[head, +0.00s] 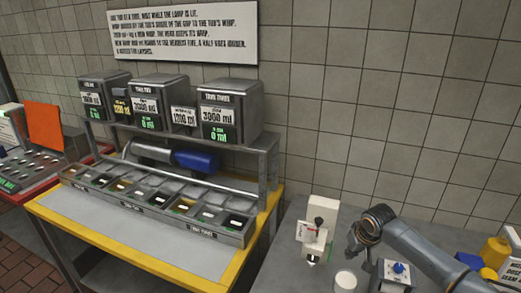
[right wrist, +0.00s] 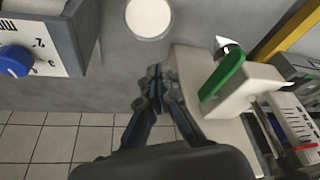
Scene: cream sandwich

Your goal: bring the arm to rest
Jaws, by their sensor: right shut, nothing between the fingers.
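My right arm (head: 425,250) comes in from the right in the head view, over the grey counter. My right gripper (head: 357,240) is shut and empty, beside a cream dispenser (head: 318,230) with a dark lever. In the right wrist view the shut fingers (right wrist: 155,78) meet near the middle, apart from a round white cup (right wrist: 148,18) above them in the picture. The dispenser's green part (right wrist: 222,75) lies to their right. The left gripper is not in view.
A box with a blue knob (head: 398,268) stands right of the white cup (head: 345,280). Yellow and blue containers (head: 495,252) are at the far right. A yellow-edged table (head: 60,215) holds a row of bins (head: 160,205) under a shelf of dispensers (head: 230,112).

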